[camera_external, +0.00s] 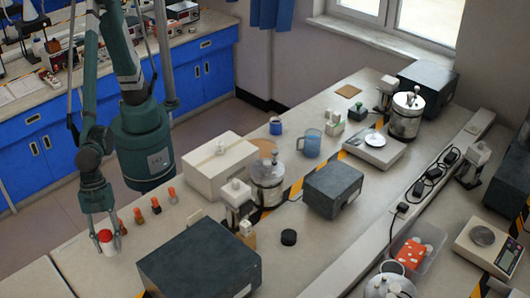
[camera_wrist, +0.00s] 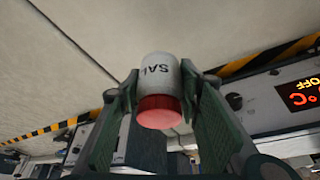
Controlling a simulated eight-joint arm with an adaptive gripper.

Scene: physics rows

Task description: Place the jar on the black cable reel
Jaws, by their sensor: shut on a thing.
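The jar (camera_external: 107,238) is white with a red lid, and black letters "SAL" show on its side in the wrist view (camera_wrist: 160,72). My gripper (camera_external: 102,232) is shut on the jar, with one green finger on each side of it. The jar is at the left part of the bench; I cannot tell whether it touches the bench top.
Several small orange-topped items (camera_external: 155,206) stand just right of my gripper. A large dark box (camera_external: 200,262) lies between my gripper and the reel. A white box (camera_external: 218,168), a glass-and-metal vessel (camera_external: 268,182) and another dark box (camera_external: 334,190) stand behind. Some bench around the reel is free.

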